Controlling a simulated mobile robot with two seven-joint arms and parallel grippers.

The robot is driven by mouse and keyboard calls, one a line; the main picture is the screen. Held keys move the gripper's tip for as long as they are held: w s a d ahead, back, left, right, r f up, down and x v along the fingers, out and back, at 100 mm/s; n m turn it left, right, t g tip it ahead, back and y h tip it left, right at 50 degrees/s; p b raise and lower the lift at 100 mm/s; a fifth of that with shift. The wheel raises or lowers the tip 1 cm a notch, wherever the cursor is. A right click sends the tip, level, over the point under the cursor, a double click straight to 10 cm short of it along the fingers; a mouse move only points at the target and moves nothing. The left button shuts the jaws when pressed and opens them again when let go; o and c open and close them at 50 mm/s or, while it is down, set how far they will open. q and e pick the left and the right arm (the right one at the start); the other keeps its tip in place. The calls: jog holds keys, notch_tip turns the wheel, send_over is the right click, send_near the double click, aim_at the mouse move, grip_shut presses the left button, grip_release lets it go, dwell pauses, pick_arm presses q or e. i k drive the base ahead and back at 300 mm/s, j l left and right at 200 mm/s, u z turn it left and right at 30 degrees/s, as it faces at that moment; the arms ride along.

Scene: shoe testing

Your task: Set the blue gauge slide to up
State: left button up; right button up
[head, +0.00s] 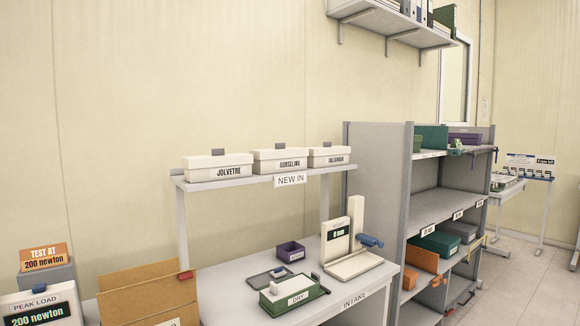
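The blue gauge slide (369,240) sticks out to the right from the upright post of a white gauge (356,213) on the intake table. It sits on the lower part of the post, a little above the flat base plate (352,268). The post rises clear above it. A white panel with a dark display (337,233) stands beside the post; it seems to read 0 mm. Neither of my grippers is in view.
The intake table (343,301) also holds a green box (290,296) with a white label, a small purple bin (290,252) and a dark tray (264,277). A grey shelf unit (393,180) stands close on the right. A cardboard box (150,299) stands at lower left.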

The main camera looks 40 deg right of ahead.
aim_at(369, 241)
jog(key=z, duration=1.7)
jog(key=i+l+u, duration=0.3)
jog(key=i+l, duration=0.2)
jog(key=i+l+u, duration=0.3)
jog(key=i+l, duration=0.35)
